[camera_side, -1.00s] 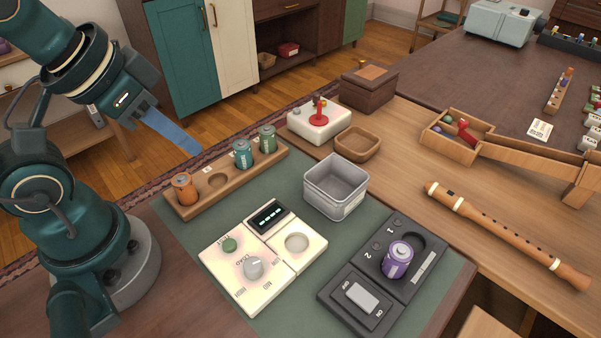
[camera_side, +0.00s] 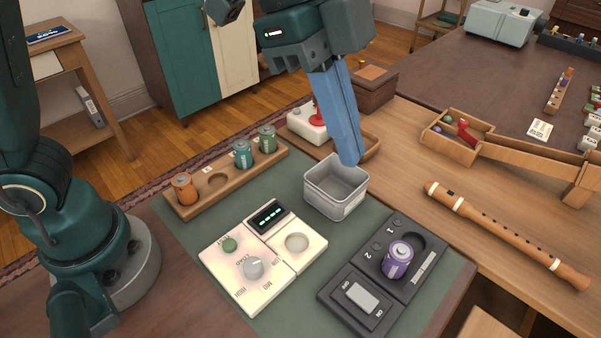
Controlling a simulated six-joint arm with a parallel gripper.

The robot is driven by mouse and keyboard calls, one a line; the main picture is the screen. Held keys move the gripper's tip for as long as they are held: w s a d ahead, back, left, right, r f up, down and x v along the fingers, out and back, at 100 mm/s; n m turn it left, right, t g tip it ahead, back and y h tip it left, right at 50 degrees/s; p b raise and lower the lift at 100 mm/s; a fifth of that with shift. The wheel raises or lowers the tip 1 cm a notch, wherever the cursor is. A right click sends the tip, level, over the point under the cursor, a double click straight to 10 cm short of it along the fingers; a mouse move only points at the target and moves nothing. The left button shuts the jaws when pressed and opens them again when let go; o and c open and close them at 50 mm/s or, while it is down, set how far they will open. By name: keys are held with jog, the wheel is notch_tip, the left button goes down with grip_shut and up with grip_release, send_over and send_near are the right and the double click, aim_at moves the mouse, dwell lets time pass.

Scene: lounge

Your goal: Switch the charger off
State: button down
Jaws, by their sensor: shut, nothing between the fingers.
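The dark charger (camera_side: 337,306) lies at the front right of the green mat. Its light grey rocker switch (camera_side: 361,298) sits between OFF and ON labels; I cannot tell for sure which side is pressed. A purple battery (camera_side: 397,259) stands upright in one of the charger's bays, and the other round bay behind it is empty. My gripper (camera_side: 350,162) has blue fingers, shut and empty. It points down, over or just behind the back edge of the grey metal bin, apart from the charger. The exact height is unclear.
The grey bin (camera_side: 336,187) stands behind the charger. A cream tester (camera_side: 240,283) with a dial is to its left. A wooden rack (camera_side: 186,209) holds orange, teal and green batteries. A flute (camera_side: 505,234) lies on the right. The space above the charger is clear.

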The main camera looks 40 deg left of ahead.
aim_at(371, 304)
jog(key=s+d+f+m+g, duration=0.1)
jog(key=s+d+f, duration=0.1)
jog(key=d+f, duration=0.2)
jog(key=shift+d+m+g, duration=0.3)
jog(key=shift+d, duration=0.15)
jog(key=shift+f, duration=0.15)
jog(key=x, duration=0.4)
jog(key=a+x, duration=0.1)
jog(key=x, duration=0.8)
jog(key=shift+a+f, duration=0.1)
jog(key=shift+f, duration=0.5)
jog(key=shift+f, duration=0.2)
